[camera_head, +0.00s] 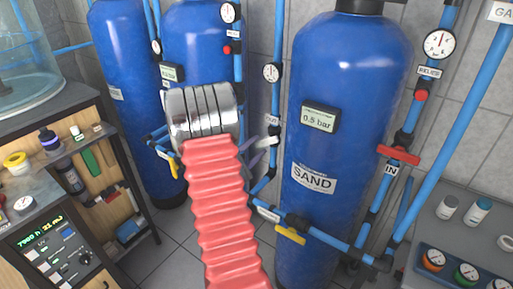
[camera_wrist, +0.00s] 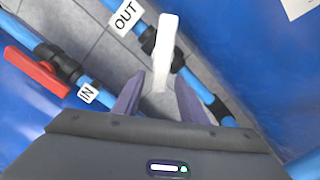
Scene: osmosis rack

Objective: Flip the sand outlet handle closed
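The sand tank (camera_head: 345,120) is the large blue vessel with the SAND label, right of centre in the head view. A pipe marked OUT (camera_head: 272,105) runs down its left side. Its pale handle (camera_wrist: 163,50) stands at an angle across the blue pipe in the wrist view. My gripper (camera_wrist: 161,80) has its two purple fingers apart. The handle's lower end appears between the fingertips, with a gap on both sides; contact is not visible. In the head view my gripper (camera_head: 258,150) is beside this pipe, and my wrist partly hides the area.
A red handle (camera_wrist: 37,72) on the IN pipe lies left in the wrist view. Another red handle (camera_head: 398,155) is on the sand tank's IN pipe. A lower pipe with a yellow handle (camera_head: 290,235) crosses in front. Shelves stand left, a bottle console (camera_head: 450,235) right.

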